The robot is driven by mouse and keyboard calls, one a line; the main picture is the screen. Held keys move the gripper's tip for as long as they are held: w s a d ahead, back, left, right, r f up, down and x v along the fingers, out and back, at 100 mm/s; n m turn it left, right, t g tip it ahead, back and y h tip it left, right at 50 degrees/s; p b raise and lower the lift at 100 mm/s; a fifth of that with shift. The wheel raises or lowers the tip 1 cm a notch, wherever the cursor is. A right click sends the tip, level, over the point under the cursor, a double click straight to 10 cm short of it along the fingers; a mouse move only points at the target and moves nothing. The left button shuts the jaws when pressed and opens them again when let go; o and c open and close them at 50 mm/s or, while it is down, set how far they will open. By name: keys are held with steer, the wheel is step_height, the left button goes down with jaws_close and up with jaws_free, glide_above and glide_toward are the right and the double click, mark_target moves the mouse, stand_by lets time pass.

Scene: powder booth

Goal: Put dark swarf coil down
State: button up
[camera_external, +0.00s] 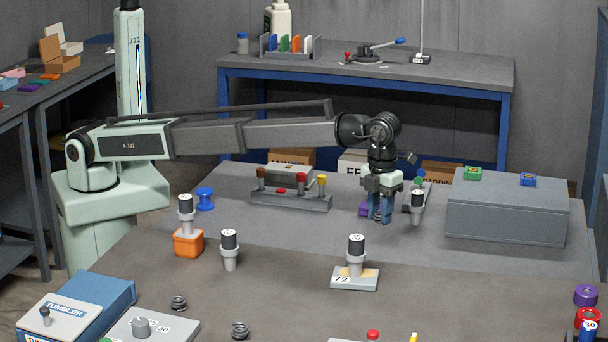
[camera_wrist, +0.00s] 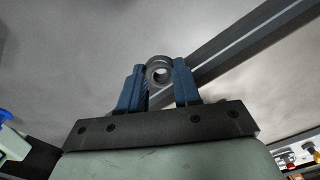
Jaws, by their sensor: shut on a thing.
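My gripper (camera_external: 380,217) points down over the back middle of the grey table. In the wrist view, its two blue fingers (camera_wrist: 160,80) are shut on a dark, ring-shaped swarf coil (camera_wrist: 159,66), seen end-on at the fingertips. In the external view the held coil is mostly hidden by the fingers, and I cannot tell whether it touches the table. Two other dark coils lie at the front of the table, one at the left (camera_external: 179,302) and one nearer the front edge (camera_external: 240,330).
A large grey box (camera_external: 507,212) stands right of my gripper. A grey-and-black upright piece (camera_external: 417,205) is close on its right, and a purple piece (camera_external: 364,209) close on its left. A rack (camera_external: 291,201) stands farther left. Table between gripper and numbered plate (camera_external: 345,284) is clear.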

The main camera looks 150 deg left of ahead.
mark_target(377, 259)
steer(key=shift+f, duration=4.65)
steer(key=shift+f, duration=0.1)
steer(key=o, duration=1)
step_height(377, 259, up, 12)
steer(key=shift+r, duration=0.15)
